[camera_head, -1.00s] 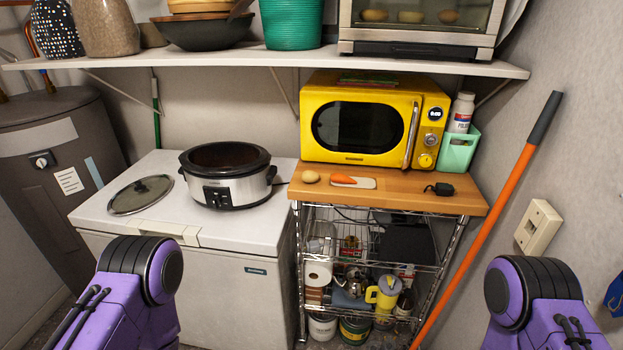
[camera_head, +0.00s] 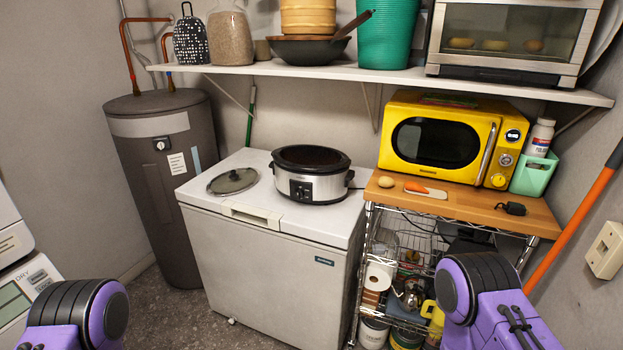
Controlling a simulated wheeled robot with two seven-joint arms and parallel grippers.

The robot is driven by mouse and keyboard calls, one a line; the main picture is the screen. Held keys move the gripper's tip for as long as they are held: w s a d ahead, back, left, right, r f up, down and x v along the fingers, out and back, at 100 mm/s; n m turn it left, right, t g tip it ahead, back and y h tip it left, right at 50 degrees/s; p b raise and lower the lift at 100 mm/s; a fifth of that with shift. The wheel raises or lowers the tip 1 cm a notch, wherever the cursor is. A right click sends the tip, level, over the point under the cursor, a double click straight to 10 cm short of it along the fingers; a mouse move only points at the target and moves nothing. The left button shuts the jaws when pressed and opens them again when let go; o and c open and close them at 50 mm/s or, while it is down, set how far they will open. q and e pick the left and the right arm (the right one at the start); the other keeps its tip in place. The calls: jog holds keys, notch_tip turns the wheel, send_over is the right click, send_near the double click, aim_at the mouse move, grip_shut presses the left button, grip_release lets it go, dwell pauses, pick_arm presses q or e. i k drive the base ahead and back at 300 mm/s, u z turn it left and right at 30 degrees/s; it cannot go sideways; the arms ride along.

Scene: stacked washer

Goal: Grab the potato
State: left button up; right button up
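A small tan potato (camera_head: 386,182) lies on the left end of the wooden shelf top (camera_head: 480,202), in front of the yellow microwave (camera_head: 450,138). Just right of it is a small white board with an orange carrot-like item (camera_head: 416,188) on it. Both of my purple arms show at the bottom of the view, the left one at the lower left and the right one at the lower right, below the shelf top. Neither gripper is visible, and neither arm touches the potato.
A slow cooker (camera_head: 311,174) and a glass lid (camera_head: 232,181) sit on a white chest freezer (camera_head: 270,275) left of the shelf. A black adapter (camera_head: 511,208) lies on the wood. An orange pole (camera_head: 575,228) leans at the right. A wall shelf (camera_head: 400,78) hangs above.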

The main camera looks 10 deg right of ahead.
aim_at(384, 182)
jog(key=u, duration=0.9)
jog(key=i, duration=1.2)
jog(key=z, duration=2.75)
